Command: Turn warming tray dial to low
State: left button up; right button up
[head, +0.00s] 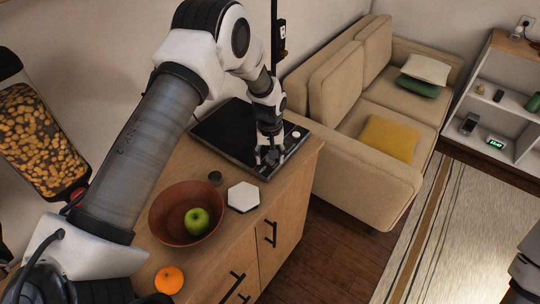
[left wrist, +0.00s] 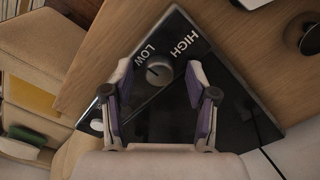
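The warming tray (head: 219,130) is a flat black slab on the wooden counter, partly hidden behind my left arm in the head view. In the left wrist view, the black tray (left wrist: 162,122) carries a grey round dial (left wrist: 158,73) beside white LOW and HIGH lettering. The dial's pale mark is small; I cannot tell its exact setting. My left gripper (head: 270,156) points down over the tray's front part. In the left wrist view, the left gripper (left wrist: 154,77) is open, its fingers apart on either side of the dial with gaps. My right gripper is out of view.
A brown bowl (head: 162,217) with a green apple (head: 197,221), an orange (head: 169,280), a white hexagonal piece (head: 243,197) and a small dark jar (head: 215,178) are on the counter. A beige sofa (head: 337,151) stands beyond the counter's end.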

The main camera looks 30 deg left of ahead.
pick_arm(q)
jog(key=shift+w+r, duration=0.1)
notch_tip(320, 180, up, 12)
dwell(0.4)
dwell(0.4)
